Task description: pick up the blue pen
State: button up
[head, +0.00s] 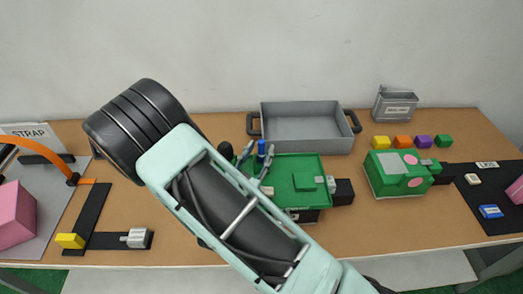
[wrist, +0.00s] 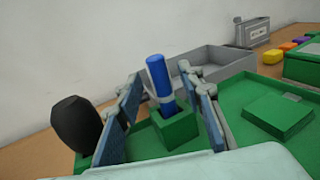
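The blue pen (wrist: 159,80) stands upright, slightly tilted, in a small green holder (wrist: 176,131) on the green board in the wrist view. In the head view only the pen's blue upper part (head: 261,148) shows beside my fingers. My gripper (wrist: 160,78) is open, with one finger on each side of the pen and holder. In the wrist view, gaps show between the pen and both fingers. My gripper (head: 257,161) is over the left part of the green board (head: 298,165) in the head view, where my arm hides much of the board's near left side.
A dark rounded knob (wrist: 75,124) stands just left of my left finger. A grey tray (head: 307,128) lies behind the board, and a grey bin (head: 395,104) stands farther right. A green block fixture (head: 398,174) is to the right. The front right tabletop is clear.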

jog(key=shift+x, duration=0.9)
jog(key=shift+c, duration=0.2)
jog(key=c, duration=0.9)
grip_shut()
jog(key=shift+r, duration=0.1)
